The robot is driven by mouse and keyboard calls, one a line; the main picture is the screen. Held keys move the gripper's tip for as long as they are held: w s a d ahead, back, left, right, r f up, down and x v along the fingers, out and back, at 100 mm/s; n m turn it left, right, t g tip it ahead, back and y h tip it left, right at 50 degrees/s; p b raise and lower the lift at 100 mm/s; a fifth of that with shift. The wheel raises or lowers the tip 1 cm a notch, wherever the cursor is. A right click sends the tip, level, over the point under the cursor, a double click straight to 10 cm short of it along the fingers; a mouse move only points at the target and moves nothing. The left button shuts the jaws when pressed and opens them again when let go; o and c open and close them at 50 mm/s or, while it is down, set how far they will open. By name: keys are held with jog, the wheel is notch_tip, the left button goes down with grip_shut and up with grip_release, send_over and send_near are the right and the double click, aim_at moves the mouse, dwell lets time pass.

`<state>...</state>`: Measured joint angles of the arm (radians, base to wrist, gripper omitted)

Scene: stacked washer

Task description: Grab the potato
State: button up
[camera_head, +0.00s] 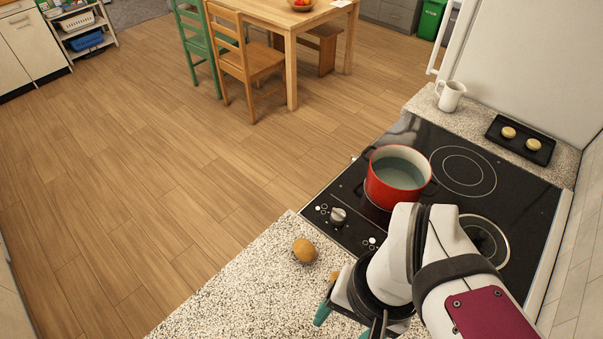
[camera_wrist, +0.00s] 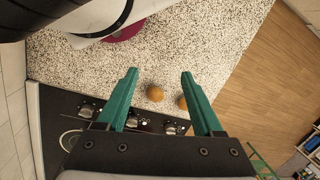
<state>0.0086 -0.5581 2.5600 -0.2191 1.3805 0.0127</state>
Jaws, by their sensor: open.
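A brown, roundish potato (camera_head: 305,250) lies on the speckled counter near its floor-side edge. A second brown roundish thing (camera_head: 335,276), much like it, shows beside my arm and is mostly hidden there. In the wrist view, one brown item (camera_wrist: 155,93) appears between my fingers. The other (camera_wrist: 182,102) is partly covered by the right finger. My gripper (camera_wrist: 159,72) has two teal fingers, spread apart with nothing held. In the head view my gripper (camera_head: 350,320) is over the counter, nearer the camera than both brown items; its height above the counter is unclear.
A black stove (camera_head: 345,202) with knobs adjoins the counter (camera_head: 235,295). A red pot (camera_head: 397,190) of liquid stands on it. Beyond are a white pitcher (camera_head: 450,95) and a black tray (camera_head: 520,138) with two round items. The counter left of my gripper is clear.

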jog(key=o, duration=0.4)
jog(key=n+t+h, duration=0.9)
jog(key=n+h, duration=0.2)
jog(key=n, duration=2.1)
send_near(298, 254)
jog(key=shift+n+y, duration=0.3)
jog(key=x, duration=1)
jog(key=shift+w+d, duration=0.15)
jog(key=shift+d, duration=0.25)
